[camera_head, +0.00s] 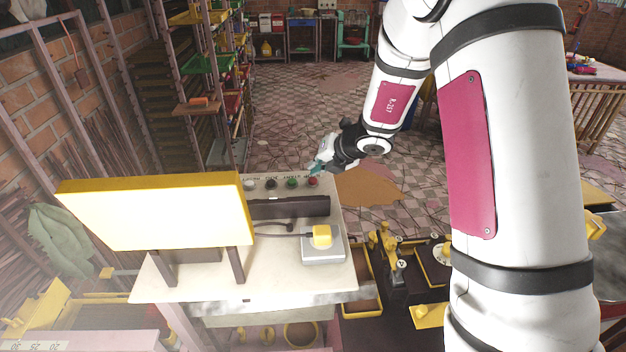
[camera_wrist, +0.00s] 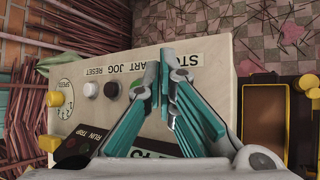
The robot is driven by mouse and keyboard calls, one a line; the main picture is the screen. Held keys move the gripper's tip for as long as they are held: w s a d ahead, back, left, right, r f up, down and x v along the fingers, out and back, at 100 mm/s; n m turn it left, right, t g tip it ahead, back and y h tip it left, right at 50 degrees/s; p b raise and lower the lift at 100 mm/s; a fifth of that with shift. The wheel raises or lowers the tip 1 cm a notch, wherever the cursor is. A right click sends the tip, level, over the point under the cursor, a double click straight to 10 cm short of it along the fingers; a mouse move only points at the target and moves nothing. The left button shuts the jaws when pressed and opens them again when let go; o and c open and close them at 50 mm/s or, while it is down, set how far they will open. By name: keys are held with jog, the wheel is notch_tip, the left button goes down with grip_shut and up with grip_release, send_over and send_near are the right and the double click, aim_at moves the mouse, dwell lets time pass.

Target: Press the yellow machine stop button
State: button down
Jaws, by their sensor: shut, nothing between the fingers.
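In the head view a row of buttons stands at the far edge of the cream panel (camera_head: 262,213): pale, black, green (camera_head: 292,183) and red (camera_head: 313,181). The red stop button is at the right end. My gripper (camera_head: 316,166) is shut and empty, just beyond and above the red button. In the wrist view my gripper (camera_wrist: 161,70) covers part of the STOP label (camera_wrist: 180,73) and hides the stop button. I cannot tell whether the fingertips touch the panel.
A large yellow-edged screen or box (camera_head: 150,215) stands on the panel's left. A yellow block on a grey plate (camera_head: 322,258) sits at the right. Patterned floor (camera_head: 300,110) lies open beyond.

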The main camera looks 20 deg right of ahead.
aim_at(315, 179)
jog(key=shift+s+r+p, duration=0.1)
jog(key=shift+r+p, duration=0.75)
jog(key=shift+r, duration=0.5)
jog(key=shift+r+p, duration=0.55)
jog(key=shift+r, duration=0.65)
jog(key=s+a+r+n+g+y+b, duration=0.1)
jog(key=s+a+r+n, duration=0.3)
jog(key=s+r+n, duration=0.5)
jog(key=s+a+r+n+g+y+b, duration=0.1)
jog(key=s+a+r+n, duration=0.4)
jog(key=n, duration=0.6)
jog(key=s+d+n+h+b, duration=0.1)
jog(key=s+d+n+h, duration=0.2)
jog(key=s+n, duration=0.7)
jog(key=s+d+n+h, duration=0.2)
jog(key=s+d+n, duration=0.3)
jog(key=s+n, duration=0.5)
jog(key=shift+s+g+h+b, duration=0.35)
jog(key=shift+s+g+h, duration=0.05)
jog(key=shift+s, duration=0.4)
